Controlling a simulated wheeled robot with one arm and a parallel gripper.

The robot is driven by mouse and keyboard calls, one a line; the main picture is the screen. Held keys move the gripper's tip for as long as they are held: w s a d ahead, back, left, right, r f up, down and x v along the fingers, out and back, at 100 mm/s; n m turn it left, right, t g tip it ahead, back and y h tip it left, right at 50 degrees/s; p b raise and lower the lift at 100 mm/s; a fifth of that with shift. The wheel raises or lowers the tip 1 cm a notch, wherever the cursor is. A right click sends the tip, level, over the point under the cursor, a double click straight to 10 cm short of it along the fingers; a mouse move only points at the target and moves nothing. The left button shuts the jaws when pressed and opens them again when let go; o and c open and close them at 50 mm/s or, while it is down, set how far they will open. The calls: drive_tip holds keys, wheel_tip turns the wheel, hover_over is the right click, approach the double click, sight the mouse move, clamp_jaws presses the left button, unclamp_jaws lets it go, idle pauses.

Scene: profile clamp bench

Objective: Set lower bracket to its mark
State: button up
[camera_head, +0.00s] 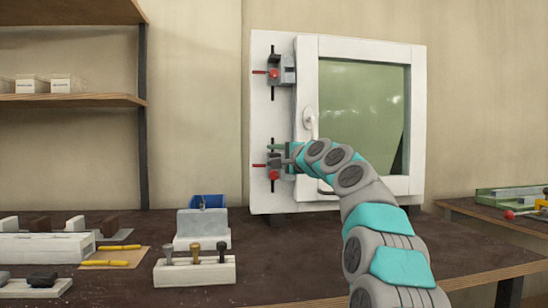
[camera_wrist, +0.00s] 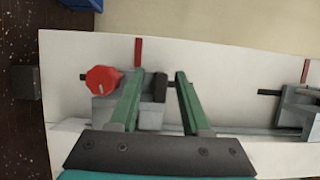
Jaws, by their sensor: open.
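The lower bracket (camera_head: 268,158) is a grey block with a red knob (camera_wrist: 102,79) and a black piece (camera_wrist: 160,87), on a vertical slot in the white panel. A red mark line (camera_head: 259,165) lies beside the slot, a little above the knob's height. The mark also shows in the wrist view (camera_wrist: 138,50). My gripper (camera_wrist: 158,75) is open, its green fingers pointing at the panel. In the wrist view the black piece shows between the fingers, and one finger covers part of the grey block. I cannot tell whether either finger touches. My gripper hides part of the bracket in the head view.
The upper bracket (camera_head: 288,70) sits on its own slot, its red knob level with its mark. A white-framed window (camera_head: 360,110) with a handle (camera_head: 308,118) stands right of the slots. The bench (camera_head: 290,262) holds a block with several pegs (camera_head: 195,271) at left.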

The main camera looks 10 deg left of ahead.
drive_tip(key=shift+s, duration=0.1)
drive_tip(key=shift+s+d+f+b, duration=0.15)
drive_tip(key=shift+s+d+b, duration=0.15)
drive_tip(key=shift+s+d, duration=0.05)
drive_tip(key=b+v, duration=0.1)
drive_tip(key=v, duration=0.5)
drive_tip(key=shift+s+d, duration=0.25)
drive_tip(key=shift+s, duration=0.05)
idle(0.3)
